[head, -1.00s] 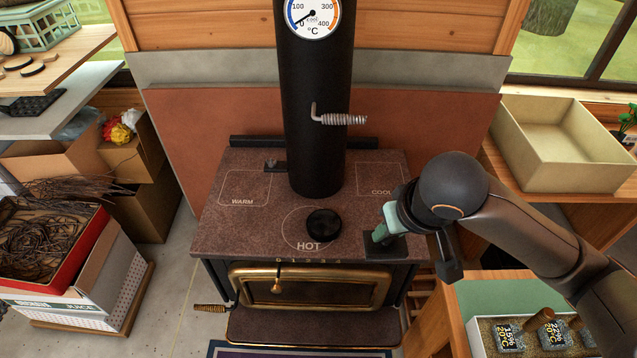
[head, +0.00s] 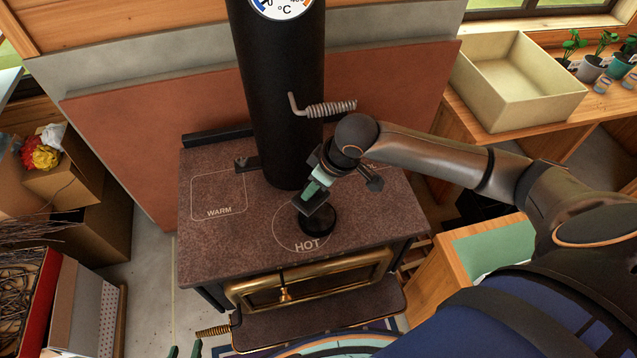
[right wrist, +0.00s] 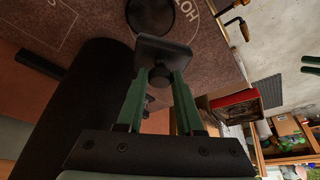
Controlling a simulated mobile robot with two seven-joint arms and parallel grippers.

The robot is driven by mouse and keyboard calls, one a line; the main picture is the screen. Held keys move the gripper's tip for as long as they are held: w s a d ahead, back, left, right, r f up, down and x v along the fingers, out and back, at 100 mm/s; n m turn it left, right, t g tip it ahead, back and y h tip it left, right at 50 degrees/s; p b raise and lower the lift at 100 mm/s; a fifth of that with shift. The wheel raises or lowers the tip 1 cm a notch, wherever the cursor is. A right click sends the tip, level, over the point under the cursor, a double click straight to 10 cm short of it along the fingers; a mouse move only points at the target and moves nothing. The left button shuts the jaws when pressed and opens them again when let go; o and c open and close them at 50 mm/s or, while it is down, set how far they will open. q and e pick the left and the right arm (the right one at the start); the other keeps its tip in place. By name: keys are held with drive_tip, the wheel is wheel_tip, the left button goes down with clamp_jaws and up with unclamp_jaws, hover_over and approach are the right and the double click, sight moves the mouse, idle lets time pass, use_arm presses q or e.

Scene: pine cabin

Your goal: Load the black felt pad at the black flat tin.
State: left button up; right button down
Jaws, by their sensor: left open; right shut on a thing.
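The black flat tin (head: 319,220) is a low round disc on the stove top in the HOT ring. It also shows in the right wrist view at the top (right wrist: 151,14). My right gripper (head: 316,191) is shut on the black felt pad (head: 313,206), a dark square block with a round grip. The pad (right wrist: 163,51) is in front of the tin and overlaps it in both views; I cannot tell whether they touch. My left gripper (head: 185,350) is open and empty at the bottom edge, with only its green fingertips showing.
The black stove pipe (head: 280,90) with a coiled handle (head: 330,109) rises close behind my right gripper. The stove top (head: 225,240) is clear on the left, around the WARM square. A cream tray (head: 520,85) stands on a bench at the right.

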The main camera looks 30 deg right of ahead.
sight(320, 193)
drive_tip(key=shift+n+y, duration=0.3)
drive_tip(key=shift+n, duration=0.4)
drive_tip(key=d+f, duration=0.1)
drive_tip(key=f, duration=0.1)
drive_tip(key=w+d+f, duration=0.1)
drive_tip(key=shift+w+d+f, duration=0.1)
drive_tip(key=shift+d+f, duration=0.05)
drive_tip(key=shift+f, duration=0.25)
wheel_tip(320, 193, down, 2)
drive_tip(key=shift+f+b, duration=0.1)
drive_tip(key=shift+b, duration=0.85)
wheel_tip(320, 193, down, 4)
drive_tip(key=b, duration=0.5)
drive_tip(key=shift+f, duration=0.35)
drive_tip(key=shift+f, duration=0.15)
idle(1.5)
drive_tip(key=shift+p, duration=0.35)
wheel_tip(320, 193, up, 5)
drive_tip(key=p, duration=0.5)
drive_tip(key=shift+p, duration=0.4)
drive_tip(key=shift+r+p, duration=0.3)
drive_tip(key=shift+r, duration=0.75)
